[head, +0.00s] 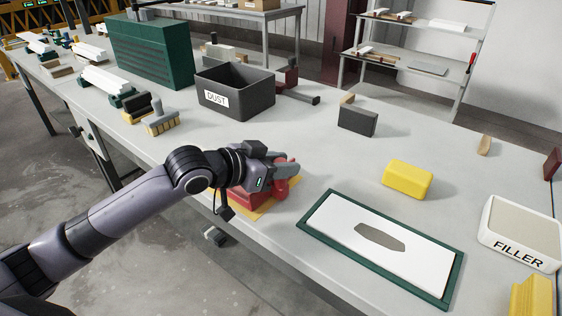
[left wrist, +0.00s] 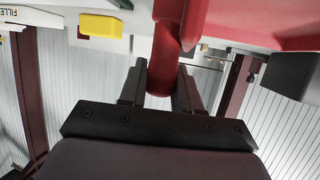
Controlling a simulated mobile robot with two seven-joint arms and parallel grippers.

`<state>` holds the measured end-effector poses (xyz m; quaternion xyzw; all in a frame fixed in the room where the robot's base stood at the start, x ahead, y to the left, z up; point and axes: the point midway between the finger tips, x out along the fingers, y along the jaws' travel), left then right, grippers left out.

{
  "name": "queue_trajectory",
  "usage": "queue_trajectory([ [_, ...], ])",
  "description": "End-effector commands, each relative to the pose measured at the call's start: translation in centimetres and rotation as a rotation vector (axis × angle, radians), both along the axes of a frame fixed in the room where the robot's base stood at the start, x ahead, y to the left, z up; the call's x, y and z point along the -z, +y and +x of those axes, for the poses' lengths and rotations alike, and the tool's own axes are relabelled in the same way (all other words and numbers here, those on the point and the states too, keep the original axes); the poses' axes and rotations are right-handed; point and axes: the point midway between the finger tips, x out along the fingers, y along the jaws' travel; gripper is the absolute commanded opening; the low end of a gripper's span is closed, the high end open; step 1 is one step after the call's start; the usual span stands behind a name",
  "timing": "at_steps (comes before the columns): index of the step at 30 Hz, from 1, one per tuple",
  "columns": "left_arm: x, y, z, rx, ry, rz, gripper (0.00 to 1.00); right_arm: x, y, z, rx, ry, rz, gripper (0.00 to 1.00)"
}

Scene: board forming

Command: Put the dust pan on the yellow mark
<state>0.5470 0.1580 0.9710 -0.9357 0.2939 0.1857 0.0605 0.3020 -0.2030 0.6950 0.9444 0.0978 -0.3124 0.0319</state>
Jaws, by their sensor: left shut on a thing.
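The dust pan (head: 245,193) is red and sits at the front edge of the bench, over the yellow mark (head: 262,208), which shows around its front and right side. My left gripper (head: 283,172) is shut on the dust pan's red handle. In the left wrist view, my left gripper (left wrist: 162,88) has a finger on each side of the red handle (left wrist: 165,48). My arm hides part of the pan, so I cannot tell whether it rests fully on the mark. My right gripper is not in view.
A green-framed white board (head: 335,225) with a grey patch lies to the right. A black dust bin (head: 235,90) and a brush (head: 161,122) are behind the arm.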

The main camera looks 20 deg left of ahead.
Motion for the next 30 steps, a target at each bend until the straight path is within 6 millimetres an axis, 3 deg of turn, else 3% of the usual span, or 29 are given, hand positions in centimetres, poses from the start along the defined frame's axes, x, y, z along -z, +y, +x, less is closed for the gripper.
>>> queue_trajectory([
  [18,0.56,-0.02,0.02,0.000,-0.002,-0.001,0.00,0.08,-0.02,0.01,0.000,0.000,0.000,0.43],
  [19,0.50,-0.02,0.03,0.000,-0.003,-0.001,0.42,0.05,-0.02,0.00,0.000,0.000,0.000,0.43],
  [21,0.50,-0.02,0.03,0.000,-0.002,0.000,0.62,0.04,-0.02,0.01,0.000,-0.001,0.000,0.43],
  [27,0.52,-0.01,0.02,0.000,-0.001,-0.001,0.62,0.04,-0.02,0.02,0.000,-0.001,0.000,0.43],
  [29,0.61,-0.01,0.00,0.000,0.001,0.000,0.79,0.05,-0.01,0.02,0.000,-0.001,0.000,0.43],
  [30,0.61,-0.01,0.00,0.000,0.001,0.000,0.79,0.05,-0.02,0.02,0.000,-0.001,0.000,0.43],
])
